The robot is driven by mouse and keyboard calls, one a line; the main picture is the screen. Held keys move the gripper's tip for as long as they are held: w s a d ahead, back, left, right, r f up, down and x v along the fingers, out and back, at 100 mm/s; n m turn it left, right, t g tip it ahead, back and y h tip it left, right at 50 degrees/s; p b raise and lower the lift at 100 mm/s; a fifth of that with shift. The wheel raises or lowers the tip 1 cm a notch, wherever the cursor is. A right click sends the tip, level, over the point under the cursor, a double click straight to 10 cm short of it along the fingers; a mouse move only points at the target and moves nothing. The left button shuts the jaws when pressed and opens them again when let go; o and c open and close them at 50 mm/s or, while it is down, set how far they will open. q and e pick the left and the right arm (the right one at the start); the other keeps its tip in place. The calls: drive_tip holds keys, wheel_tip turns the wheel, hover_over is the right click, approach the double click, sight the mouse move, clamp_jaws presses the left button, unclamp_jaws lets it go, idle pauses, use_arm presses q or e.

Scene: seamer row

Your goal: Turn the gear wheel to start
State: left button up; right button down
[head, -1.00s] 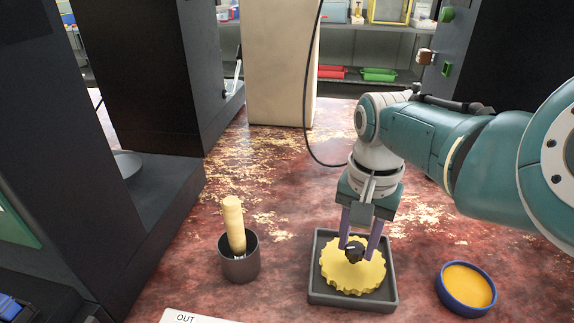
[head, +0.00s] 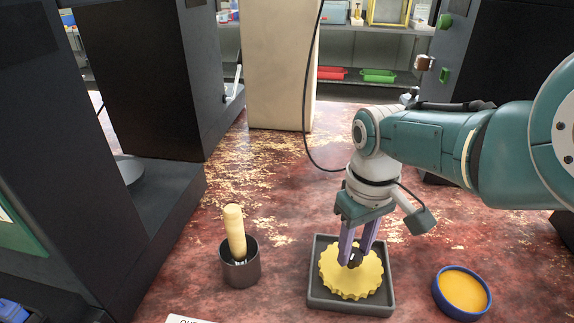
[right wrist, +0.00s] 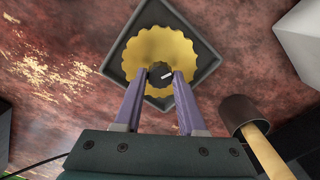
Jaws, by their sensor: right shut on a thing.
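The yellow gear wheel (head: 341,281) lies flat in a square dark grey tray (head: 313,297) on the bench. It has a small black knob (head: 355,261) at its centre with a white mark, clearer in the right wrist view (right wrist: 160,74). My right gripper (head: 353,258) points down over the gear wheel. Its two purple fingers are shut on the knob, one on each side, in the right wrist view (right wrist: 163,78). My left gripper is not in view.
A dark cup (head: 240,268) holding a wooden-handled tool (head: 233,229) stands left of the tray. A blue-rimmed round dish (head: 440,303) with yellow contents stands to the right. A beige column (head: 280,70) and dark machines stand behind and left.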

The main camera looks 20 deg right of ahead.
sight(355, 253)
drive_tip(key=n, duration=0.4)
idle(0.5)
drive_tip(key=c, duration=0.5)
unclamp_jaws()
wheel_tip(355, 253, up, 10)
drive_tip(key=p, duration=0.8)
drive_tip(key=shift+p, duration=0.3)
